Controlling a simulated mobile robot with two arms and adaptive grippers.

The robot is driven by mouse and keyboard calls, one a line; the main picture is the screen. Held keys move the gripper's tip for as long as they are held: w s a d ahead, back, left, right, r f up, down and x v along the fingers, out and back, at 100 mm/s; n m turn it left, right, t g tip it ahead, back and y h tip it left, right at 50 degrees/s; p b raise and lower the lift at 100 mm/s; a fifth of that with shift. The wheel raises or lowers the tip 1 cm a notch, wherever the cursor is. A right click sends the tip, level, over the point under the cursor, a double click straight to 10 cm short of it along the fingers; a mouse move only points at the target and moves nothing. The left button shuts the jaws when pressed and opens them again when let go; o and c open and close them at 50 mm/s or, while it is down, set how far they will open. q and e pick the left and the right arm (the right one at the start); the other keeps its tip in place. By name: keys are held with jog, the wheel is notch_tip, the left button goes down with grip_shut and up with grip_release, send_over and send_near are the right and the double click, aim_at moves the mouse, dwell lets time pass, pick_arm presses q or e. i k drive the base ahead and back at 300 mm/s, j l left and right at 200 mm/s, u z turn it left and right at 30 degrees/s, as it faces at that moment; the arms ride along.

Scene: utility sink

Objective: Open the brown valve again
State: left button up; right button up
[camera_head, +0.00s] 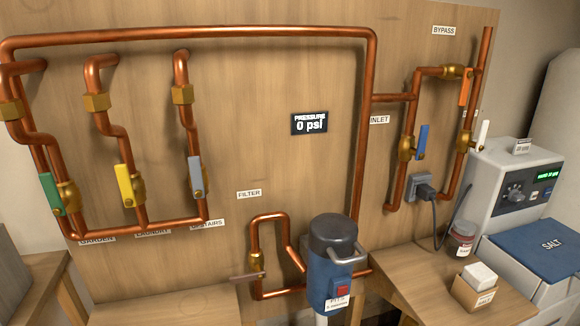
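The brown valve (244,277) is on the small copper loop under the FILTER label, left of the blue filter housing (328,275). Its brown lever lies nearly level and points left, across the upright pipe. Its brass body (256,262) sits on that pipe. The pressure display (310,123) above reads 0 psi. Neither of my grippers is in view.
Green (51,193), yellow (125,185) and grey (195,176) levers are on the left pipes. Blue (423,141), orange (465,87) and white (483,134) levers are at right. A wooden table (430,285) holds a jar (461,240) and a small box (478,288).

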aim_at(260, 274)
jog(key=k+l+z, duration=0.45)
jog(key=k+l, duration=0.2)
jog(key=l, duration=0.2)
